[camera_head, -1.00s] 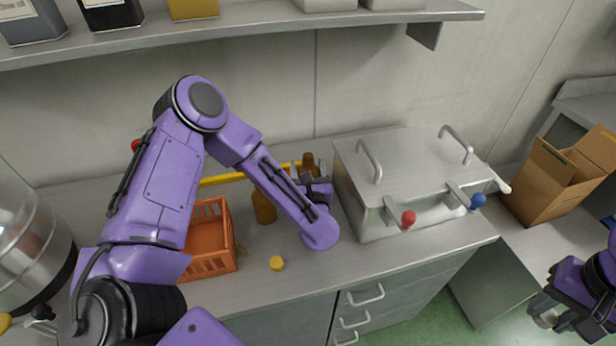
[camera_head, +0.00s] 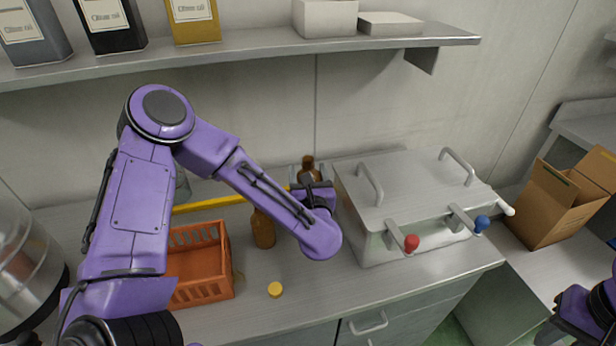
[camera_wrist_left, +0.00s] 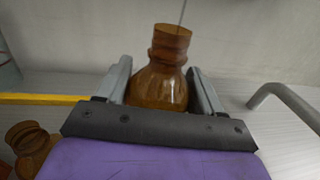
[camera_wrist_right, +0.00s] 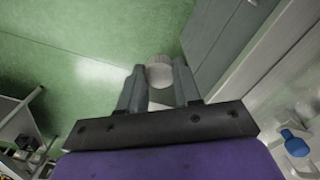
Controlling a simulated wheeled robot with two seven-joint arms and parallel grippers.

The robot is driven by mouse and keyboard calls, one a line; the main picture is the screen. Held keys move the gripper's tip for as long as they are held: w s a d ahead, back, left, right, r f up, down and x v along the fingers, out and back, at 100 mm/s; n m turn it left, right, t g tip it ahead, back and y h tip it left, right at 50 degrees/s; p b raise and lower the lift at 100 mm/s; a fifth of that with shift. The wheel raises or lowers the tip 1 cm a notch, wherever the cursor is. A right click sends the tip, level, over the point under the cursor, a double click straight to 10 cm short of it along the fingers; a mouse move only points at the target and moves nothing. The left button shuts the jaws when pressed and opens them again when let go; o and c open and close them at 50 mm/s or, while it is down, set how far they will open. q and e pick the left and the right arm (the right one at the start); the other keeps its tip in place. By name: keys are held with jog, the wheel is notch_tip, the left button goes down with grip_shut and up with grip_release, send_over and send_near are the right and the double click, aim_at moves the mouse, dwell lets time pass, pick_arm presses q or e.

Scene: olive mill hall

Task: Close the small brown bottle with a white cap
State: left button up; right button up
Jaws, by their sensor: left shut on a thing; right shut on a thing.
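My left gripper (camera_head: 312,187) is shut on a small brown bottle (camera_head: 308,165) at the back of the counter, left of the steel tank. In the left wrist view the brown bottle (camera_wrist_left: 165,82) stands about upright between the fingers, its neck open and uncapped. Its base is hidden behind the gripper. My right gripper (camera_wrist_right: 158,90) is shut on a round white cap (camera_wrist_right: 160,72), held over the green floor, far from the bottle. In the head view only part of the right wrist shows at the lower right edge.
Another brown bottle (camera_head: 263,228) stands beside an orange crate (camera_head: 182,293). A yellow cap (camera_head: 275,289) lies on the counter front. The steel tank (camera_head: 410,185) has handles and red and blue knobs. A cardboard box (camera_head: 562,205) is at right. A shelf (camera_head: 250,46) runs above.

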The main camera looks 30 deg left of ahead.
dwell(0.3)
